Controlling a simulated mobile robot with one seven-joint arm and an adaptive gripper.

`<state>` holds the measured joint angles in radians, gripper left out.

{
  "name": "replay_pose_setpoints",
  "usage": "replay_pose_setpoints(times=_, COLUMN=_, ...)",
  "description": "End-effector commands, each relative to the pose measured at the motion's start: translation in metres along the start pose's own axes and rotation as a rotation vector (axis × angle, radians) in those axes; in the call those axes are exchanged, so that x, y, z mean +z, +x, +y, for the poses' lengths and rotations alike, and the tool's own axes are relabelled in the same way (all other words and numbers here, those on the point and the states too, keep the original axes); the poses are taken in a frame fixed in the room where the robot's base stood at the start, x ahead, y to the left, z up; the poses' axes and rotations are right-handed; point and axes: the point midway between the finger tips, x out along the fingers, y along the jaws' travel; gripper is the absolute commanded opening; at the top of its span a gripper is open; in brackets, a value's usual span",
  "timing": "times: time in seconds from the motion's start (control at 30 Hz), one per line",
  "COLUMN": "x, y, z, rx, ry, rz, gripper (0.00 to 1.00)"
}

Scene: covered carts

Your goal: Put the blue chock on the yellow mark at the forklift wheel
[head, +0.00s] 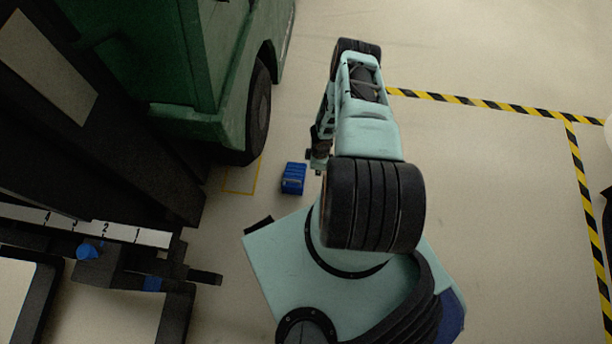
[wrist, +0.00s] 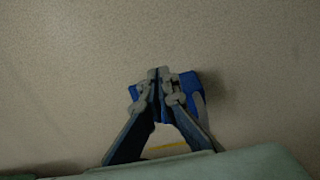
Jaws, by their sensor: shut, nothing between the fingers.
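The blue chock (head: 293,178) lies on the floor just right of the yellow mark (head: 240,191), a thin outline beside the green forklift's wheel (head: 258,108). The chock is outside the outline in the head view. In the wrist view the chock (wrist: 190,86) shows behind the fingers, partly hidden by them. A short strip of yellow line (wrist: 166,149) shows between the finger bases. My gripper (wrist: 159,74) is shut with its tips together and nothing between them. In the head view my gripper (head: 317,162) is mostly hidden by my arm, right beside the chock.
The green forklift (head: 190,80) stands at the upper left, with its dark mast and forks at the lower left. Yellow and black floor tape (head: 480,102) runs along the right. The floor between my arm and the tape is clear.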

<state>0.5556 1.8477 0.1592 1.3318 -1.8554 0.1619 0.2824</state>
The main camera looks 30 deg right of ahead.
Motion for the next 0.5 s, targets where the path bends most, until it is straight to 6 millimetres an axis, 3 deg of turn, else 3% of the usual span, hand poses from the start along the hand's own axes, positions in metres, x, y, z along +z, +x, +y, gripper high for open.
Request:
replay_pose_setpoints(times=0.17, x=-0.001, y=0.015, z=-0.004, rx=-0.005, ry=-0.002, rz=0.004, gripper=0.0)
replay_pose_setpoints(times=0.5, x=-0.001, y=0.062, z=-0.004, rx=-0.005, ry=-0.002, rz=0.002, gripper=0.0)
